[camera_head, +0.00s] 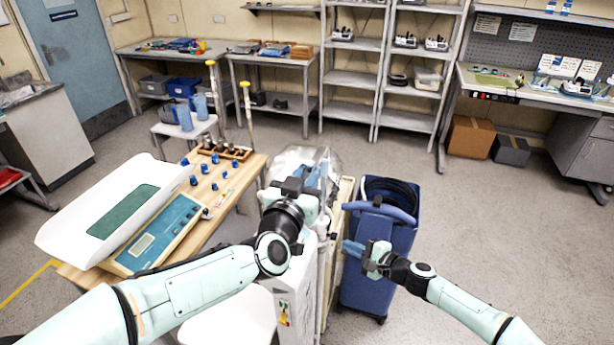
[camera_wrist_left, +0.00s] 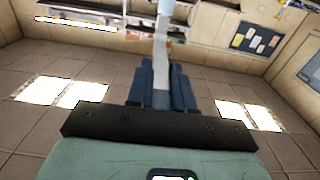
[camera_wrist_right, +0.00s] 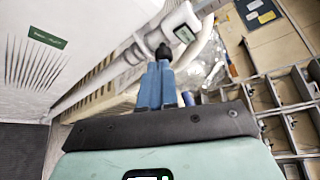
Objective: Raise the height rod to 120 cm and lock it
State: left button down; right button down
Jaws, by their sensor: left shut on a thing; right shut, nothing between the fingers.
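The height rod (camera_wrist_left: 161,60) is a pale upright bar in the left wrist view. My left gripper (camera_wrist_left: 162,66) is shut on it, with a blue finger on each side. In the head view my left gripper (camera_head: 314,176) is above the white stand (camera_head: 296,290), partly hidden by my arm. In the right wrist view a white collar (camera_wrist_right: 181,22) with a small greenish display and a black knob (camera_wrist_right: 163,51) sits on a white tube. My right gripper (camera_wrist_right: 158,64) is shut and empty, its tips close to the knob; contact is unclear. The display is unreadable.
A blue bin (camera_head: 375,280) on casters stands right of the stand. A wooden table (camera_head: 225,217) at left holds a white tray (camera_head: 60,235), a blue scale panel (camera_head: 155,235) and several blue-topped pieces. Shelves (camera_head: 350,78) stand behind.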

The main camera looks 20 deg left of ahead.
jog(key=shift+w+a, duration=0.1)
jog(key=shift+a, duration=1.75)
jog(key=shift+w, duration=0.1)
jog(key=shift+w+d+r, duration=0.15)
jog(key=shift+w+r, duration=0.15)
jog(key=shift+s, duration=0.1)
jog(key=shift+s+r, duration=0.2)
jog(key=shift+s, duration=0.05)
send_near(324, 234)
jog(key=shift+w+d+f, duration=0.4)
jog(key=shift+w+d, duration=0.1)
jog(key=shift+d, duration=0.1)
jog(key=shift+w+d+f, duration=0.35)
jog(key=shift+w+d, duration=0.1)
jog(key=shift+d, duration=0.15)
